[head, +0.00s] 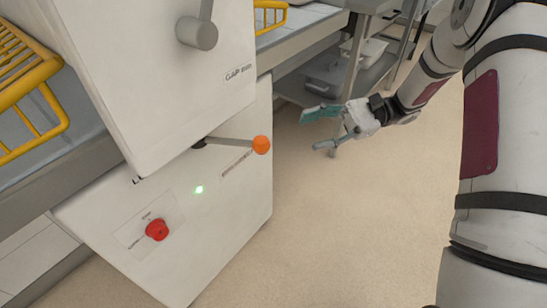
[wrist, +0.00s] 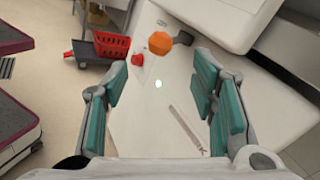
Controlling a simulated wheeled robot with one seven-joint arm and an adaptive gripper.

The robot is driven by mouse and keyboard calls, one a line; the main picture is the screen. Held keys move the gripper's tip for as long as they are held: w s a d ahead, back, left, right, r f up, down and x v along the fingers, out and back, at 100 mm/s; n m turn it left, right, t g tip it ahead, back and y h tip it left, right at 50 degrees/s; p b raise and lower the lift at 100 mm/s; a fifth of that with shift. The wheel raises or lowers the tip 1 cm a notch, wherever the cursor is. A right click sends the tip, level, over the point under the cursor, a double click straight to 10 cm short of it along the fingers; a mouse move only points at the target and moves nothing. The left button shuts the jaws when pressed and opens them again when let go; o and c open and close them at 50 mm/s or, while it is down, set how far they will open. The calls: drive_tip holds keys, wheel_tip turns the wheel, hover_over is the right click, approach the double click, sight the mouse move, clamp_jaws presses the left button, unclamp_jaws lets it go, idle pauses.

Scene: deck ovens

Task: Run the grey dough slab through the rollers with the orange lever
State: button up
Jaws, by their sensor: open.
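The orange lever (head: 261,145) sticks out to the right from the white machine, a round knob on a dark rod. My gripper (head: 322,129) is open and empty, to the right of the knob and apart from it. In the wrist view the orange knob (wrist: 160,43) shows ahead, beyond and between the open teal fingers of my gripper (wrist: 165,100). I cannot make out the grey dough slab or the rollers in either view.
The white machine (head: 235,198) carries a red button (head: 157,229) and a lit green lamp (head: 199,189). Yellow wire guards (head: 20,65) stand above the belt. A metal table (head: 360,5) stands behind. The floor (head: 345,220) right of the machine is clear. A red basket (wrist: 111,45) shows in the wrist view.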

sight(260, 145)
drive_tip(key=b+x, duration=0.1)
drive_tip(key=x, duration=0.5)
drive_tip(key=b+x, duration=0.2)
drive_tip(key=x, duration=0.5)
drive_tip(key=shift+a+f, duration=0.2)
